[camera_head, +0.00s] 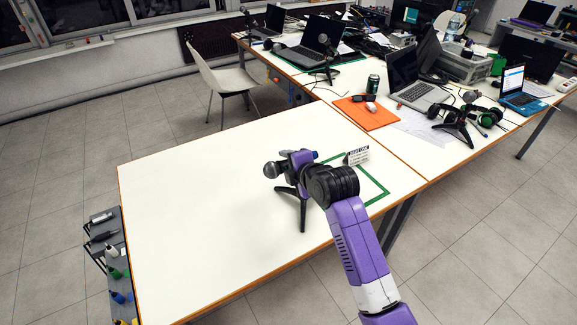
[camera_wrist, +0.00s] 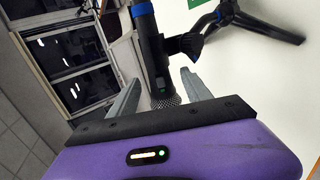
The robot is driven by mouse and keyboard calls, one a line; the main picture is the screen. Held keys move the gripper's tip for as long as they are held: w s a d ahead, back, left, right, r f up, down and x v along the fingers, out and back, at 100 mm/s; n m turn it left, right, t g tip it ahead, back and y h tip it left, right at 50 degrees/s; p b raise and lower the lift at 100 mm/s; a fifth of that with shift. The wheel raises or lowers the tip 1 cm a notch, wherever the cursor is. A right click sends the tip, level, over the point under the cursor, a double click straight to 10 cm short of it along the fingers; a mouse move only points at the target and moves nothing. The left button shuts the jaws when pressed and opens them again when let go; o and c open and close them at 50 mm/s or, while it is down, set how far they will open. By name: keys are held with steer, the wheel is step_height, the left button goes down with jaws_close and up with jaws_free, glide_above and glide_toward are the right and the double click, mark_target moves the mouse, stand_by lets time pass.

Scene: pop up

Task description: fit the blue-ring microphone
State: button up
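The blue-ring microphone (camera_head: 271,170) lies roughly level at the top of a black tripod stand (camera_head: 303,209), its round mesh head pointing left. Its blue ring (camera_head: 316,154) shows on the other side of my gripper (camera_head: 297,160). In the wrist view, the black microphone body (camera_wrist: 154,55) runs from the blue ring (camera_wrist: 143,9) down to the mesh head. It sits beside or in the stand's black clip (camera_wrist: 186,43); which one I cannot tell. My gripper's fingers (camera_wrist: 162,76) stand apart on both sides of the microphone, with small gaps showing.
A green taped outline (camera_head: 375,193) and a small lettered card (camera_head: 357,156) are by the stand. The table's (camera_head: 190,200) left half is clear. Laptops and headphones crowd the tables behind.

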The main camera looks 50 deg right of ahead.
steer(key=v, duration=0.7)
steer(key=shift+s+r+b, duration=0.2)
steer(key=shift+s+b, duration=0.15)
steer(key=shift+a, duration=0.15)
step_height(320, 180, up, 5)
steer(key=w+d+m+t+h, duration=0.1)
steer(key=m+t+h, duration=0.1)
steer(key=m, duration=0.3)
steer(key=s+a+m+t, duration=0.3)
steer(key=s+a+m, duration=0.2)
steer(key=a+m, duration=0.1)
steer(key=s+a+f+m+y, duration=0.1)
steer(key=s+a+y, duration=0.1)
steer(key=s+a, duration=0.3)
steer(key=s+a+f+m+y, duration=0.1)
steer(key=s+a, duration=0.5)
steer(key=s, duration=0.7)
steer(key=s+a+f+m+g+y, duration=0.1)
steer(key=s+a+f+y, duration=0.2)
steer(key=s+a, duration=0.3)
steer(key=s, duration=0.4)
steer(key=shift+f, duration=0.25)
